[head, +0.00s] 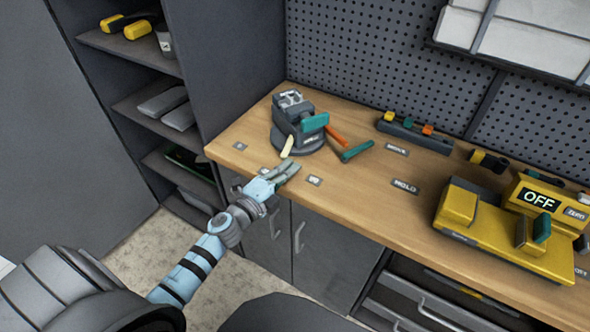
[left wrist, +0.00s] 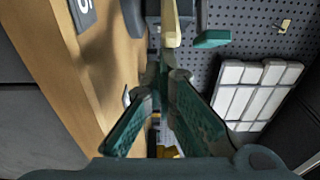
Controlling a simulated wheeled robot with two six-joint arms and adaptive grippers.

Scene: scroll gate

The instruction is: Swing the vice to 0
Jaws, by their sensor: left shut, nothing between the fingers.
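The grey vice (head: 292,128) stands on a round base at the left end of the workbench. A teal block (head: 314,122) sits on its right side, and a cream pointer (head: 287,146) sticks out at its front. In the left wrist view, the cream pointer (left wrist: 171,25) is just beyond my fingertips, with a teal piece (left wrist: 212,39) beside it. My left gripper (head: 290,168) is shut and empty, just in front of the pointer. I cannot tell whether they touch. Small label plates (head: 314,181) lie around the vice; their markings are too small to read surely. My right gripper is not in view.
An orange bar (head: 336,135) and a teal bar (head: 357,151) are right of the vice. Farther right are a tool holder (head: 414,134) and a yellow machine (head: 500,225) marked OFF. Pegboard (head: 390,70) stands behind; shelves (head: 150,100) are at left.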

